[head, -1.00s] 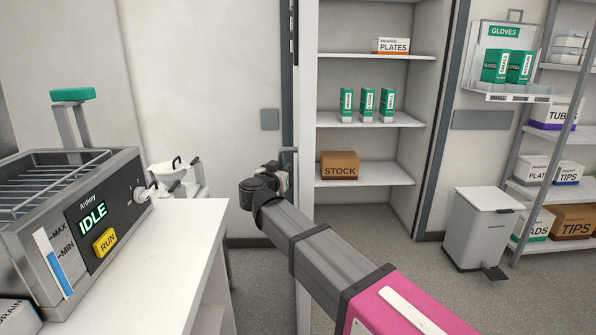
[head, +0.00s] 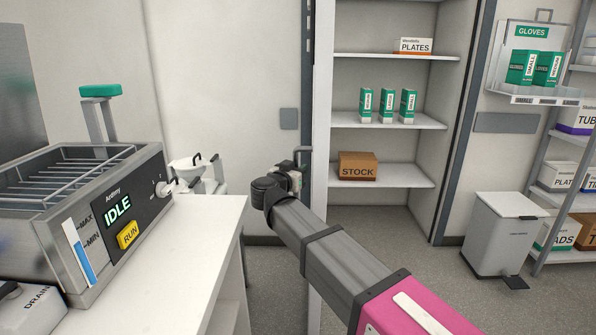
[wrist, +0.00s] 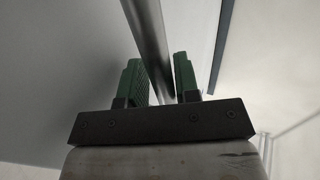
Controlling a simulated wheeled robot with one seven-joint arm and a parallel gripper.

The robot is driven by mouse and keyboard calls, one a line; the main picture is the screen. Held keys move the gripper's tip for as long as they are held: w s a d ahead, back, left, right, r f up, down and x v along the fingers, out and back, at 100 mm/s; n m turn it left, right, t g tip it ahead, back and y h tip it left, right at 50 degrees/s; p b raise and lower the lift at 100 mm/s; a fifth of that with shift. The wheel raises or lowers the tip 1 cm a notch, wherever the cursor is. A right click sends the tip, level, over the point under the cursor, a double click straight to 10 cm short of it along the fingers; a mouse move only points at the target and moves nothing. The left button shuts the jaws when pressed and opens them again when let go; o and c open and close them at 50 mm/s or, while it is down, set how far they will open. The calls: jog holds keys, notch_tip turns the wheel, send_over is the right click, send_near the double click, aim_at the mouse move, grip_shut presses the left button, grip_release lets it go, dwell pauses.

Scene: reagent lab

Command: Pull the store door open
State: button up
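The store door (head: 321,130) stands open, seen nearly edge-on as a narrow white strip left of the store's shelves. Its grey bar handle (head: 303,153) is on the left face of the door. My gripper (head: 290,178) is at the handle, partly hidden by my own wrist in the head view. In the wrist view the metal bar handle (wrist: 150,35) runs between the two green fingers of my gripper (wrist: 162,80), which are close together around it. The door's face fills the side of that view.
The open store holds shelves with a STOCK box (head: 358,167) and green cartons (head: 387,105). A white bench (head: 180,255) with a metal bath (head: 95,215) stands at left, near my arm. A white pedal bin (head: 500,235) stands at right. Some grey floor is clear before the store.

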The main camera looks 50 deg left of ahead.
jog(key=v, duration=1)
jog(key=shift+s+d, duration=0.25)
jog(key=shift+s, duration=0.1)
